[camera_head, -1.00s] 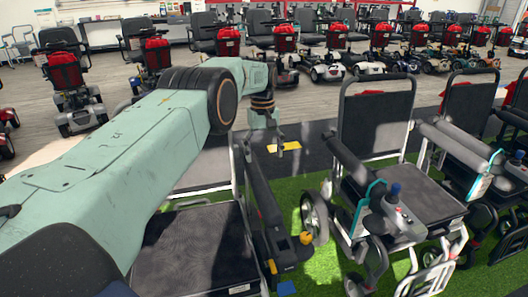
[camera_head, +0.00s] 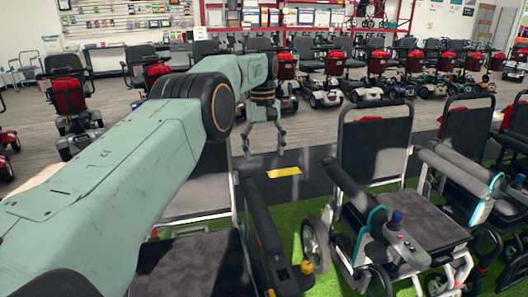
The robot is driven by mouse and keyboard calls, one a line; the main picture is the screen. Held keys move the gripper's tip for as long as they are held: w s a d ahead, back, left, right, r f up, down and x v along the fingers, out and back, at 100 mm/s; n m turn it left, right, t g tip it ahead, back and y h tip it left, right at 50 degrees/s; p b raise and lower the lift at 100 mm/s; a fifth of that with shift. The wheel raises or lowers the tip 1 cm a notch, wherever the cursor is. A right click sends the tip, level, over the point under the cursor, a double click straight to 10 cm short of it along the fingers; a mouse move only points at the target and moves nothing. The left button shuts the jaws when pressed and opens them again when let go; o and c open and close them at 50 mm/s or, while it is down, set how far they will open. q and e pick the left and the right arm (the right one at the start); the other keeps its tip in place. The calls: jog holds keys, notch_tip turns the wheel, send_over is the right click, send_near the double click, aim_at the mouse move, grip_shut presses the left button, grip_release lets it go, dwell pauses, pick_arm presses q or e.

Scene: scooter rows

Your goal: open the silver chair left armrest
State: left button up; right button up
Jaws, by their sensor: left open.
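The silver chair (camera_head: 195,203) faces me at the lower left, partly hidden behind my left arm. Its pale frame and dark seat (camera_head: 190,270) show. Its left armrest (camera_head: 263,228), a long dark bar, runs along the picture-right side of the seat, from the backrest toward me. An orange-yellow knob shows near its front end. My left gripper (camera_head: 264,153) is open and empty, pointing down. In the picture it appears above the rear end of the armrest, apart from it, over the grey floor. My right gripper is out of view.
A second wheelchair (camera_head: 375,150) with a joystick (camera_head: 397,216) stands close on the right, with more chairs beyond it. Rows of scooters (camera_head: 330,80) stand at the back. Bare floor with a yellow mark (camera_head: 284,171) lies behind the silver chair.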

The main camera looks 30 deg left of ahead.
pick_arm(q)
notch_tip(320, 180, down, 11)
jog(key=shift+p, duration=0.35)
dwell(0.3)
jog(key=shift+s+d+f, duration=0.1)
dwell(0.4)
